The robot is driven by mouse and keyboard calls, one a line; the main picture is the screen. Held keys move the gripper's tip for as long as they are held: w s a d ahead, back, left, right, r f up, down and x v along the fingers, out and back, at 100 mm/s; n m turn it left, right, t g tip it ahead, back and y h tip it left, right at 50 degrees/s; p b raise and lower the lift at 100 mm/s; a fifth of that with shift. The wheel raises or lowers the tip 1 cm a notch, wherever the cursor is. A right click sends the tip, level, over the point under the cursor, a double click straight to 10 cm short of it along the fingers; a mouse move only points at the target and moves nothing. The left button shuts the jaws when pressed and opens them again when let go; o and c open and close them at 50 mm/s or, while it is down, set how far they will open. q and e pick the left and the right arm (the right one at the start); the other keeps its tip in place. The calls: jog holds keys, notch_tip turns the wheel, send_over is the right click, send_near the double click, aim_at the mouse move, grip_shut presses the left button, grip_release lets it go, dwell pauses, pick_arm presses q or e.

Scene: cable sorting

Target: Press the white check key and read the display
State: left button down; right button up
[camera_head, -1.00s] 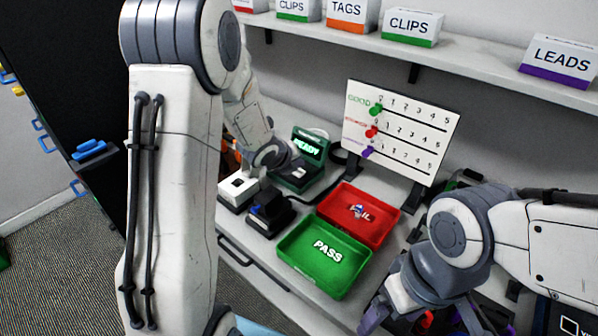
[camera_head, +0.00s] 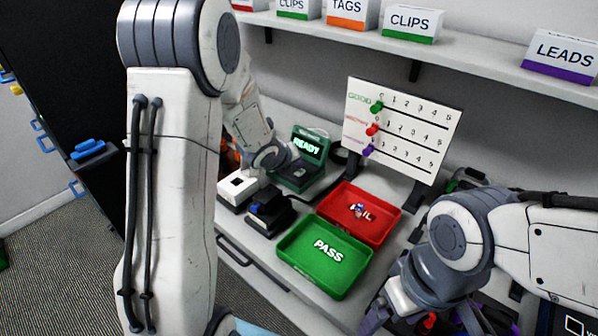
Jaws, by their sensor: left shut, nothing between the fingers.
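The white check key (camera_head: 238,181) is on a small white box at the front left of the bench. The green tester (camera_head: 300,172) stands behind it to the right. Its display (camera_head: 307,147) reads READY in bright green letters. My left gripper (camera_head: 244,166) is shut and empty, close above the white box and mostly hidden by its own wrist. I cannot tell whether it touches the key. My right gripper (camera_head: 440,322) is low at the bottom right, partly cut off, and its fingers are unclear.
A black box with a blue key (camera_head: 268,211) sits right of the white box. A green PASS tray (camera_head: 287,263) and a red FAIL tray (camera_head: 392,222) lie in the middle; a small item lies in the red one. A scoreboard (camera_head: 425,115) with coloured pegs stands behind, under a shelf (camera_head: 470,62).

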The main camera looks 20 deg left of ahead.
aim_at(298, 174)
pick_arm(q)
jog(key=shift+f+b, duration=0.4)
jog(key=shift+b, duration=0.15)
dwell(0.4)
jog(key=shift+r, duration=0.1)
jog(key=shift+r+p, duration=0.6)
jog(key=shift+r, duration=0.1)
jog(key=shift+r, duration=0.1)
notch_tip(298, 174, up, 5)
jog(key=p, duration=0.4)
dwell(0.3)
dwell(0.5)
